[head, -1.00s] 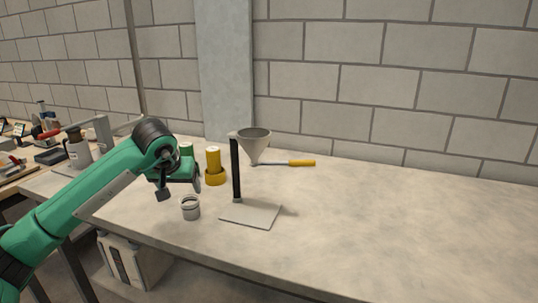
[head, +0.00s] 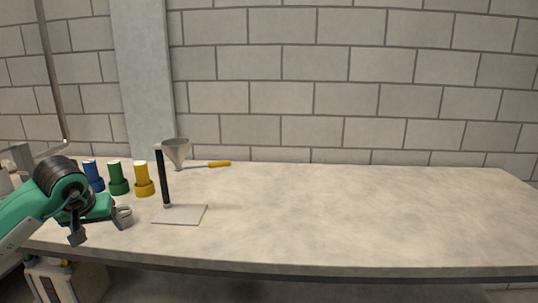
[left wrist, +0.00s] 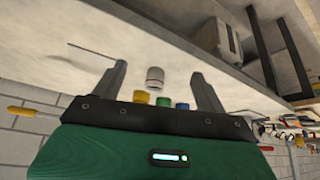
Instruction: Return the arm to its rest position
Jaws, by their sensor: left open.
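My left arm comes in from the left in the head view, its green and black wrist low at the left edge. My left gripper (head: 96,230) is open, with a dark finger pointing down. In the left wrist view, the two fingers of the gripper (left wrist: 158,69) stand wide apart. The cup (left wrist: 154,78) shows between them but beyond them, and nothing is held. My right gripper is not in view.
Blue (head: 94,176), green (head: 118,179) and yellow (head: 143,181) containers stand behind the gripper. A funnel (head: 177,151) on a stand with a flat base (head: 180,215) is to their right, near a yellow-handled tool (head: 219,163). The right of the worktop (head: 370,215) is clear.

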